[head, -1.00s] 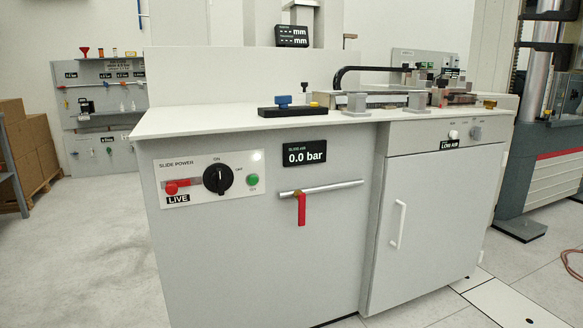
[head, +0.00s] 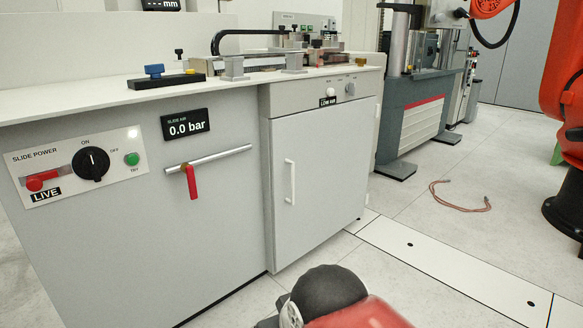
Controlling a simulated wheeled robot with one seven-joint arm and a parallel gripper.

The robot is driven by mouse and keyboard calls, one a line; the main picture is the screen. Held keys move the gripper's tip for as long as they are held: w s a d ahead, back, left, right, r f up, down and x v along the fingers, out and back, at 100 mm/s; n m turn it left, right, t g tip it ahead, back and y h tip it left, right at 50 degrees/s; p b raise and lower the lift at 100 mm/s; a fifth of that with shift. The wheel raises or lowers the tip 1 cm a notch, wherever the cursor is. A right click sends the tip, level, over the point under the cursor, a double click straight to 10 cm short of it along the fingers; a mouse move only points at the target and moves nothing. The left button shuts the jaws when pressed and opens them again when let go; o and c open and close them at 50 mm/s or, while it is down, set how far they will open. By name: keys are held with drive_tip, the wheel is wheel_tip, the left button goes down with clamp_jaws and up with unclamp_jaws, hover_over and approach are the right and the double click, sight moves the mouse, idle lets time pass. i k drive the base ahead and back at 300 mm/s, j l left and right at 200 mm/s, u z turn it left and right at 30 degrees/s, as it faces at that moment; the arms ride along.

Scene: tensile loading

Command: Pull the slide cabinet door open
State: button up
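The slide cabinet door (head: 325,165) is a flat light-grey panel on the right part of the bench front. It looks shut, flush in its frame. Its white vertical bar handle (head: 290,182) is near the door's left edge. A red and black part of my own arm (head: 345,300) shows at the bottom, in front of and below the door, apart from it. My gripper is not in view.
Left of the door are a slide power panel (head: 82,165), a 0.0 bar display (head: 186,124) and a red-handled valve (head: 191,182) on a pipe. A cable (head: 460,197) lies on the floor at right. An orange robot (head: 568,100) stands far right. Floor before the door is mostly clear.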

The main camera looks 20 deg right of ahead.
sight(321, 157)
drive_tip(key=i+l, duration=0.3)
drive_tip(key=i, duration=0.2)
drive_tip(key=i+l, duration=0.25)
drive_tip(key=i, duration=0.3)
drive_tip(key=l+z, duration=0.05)
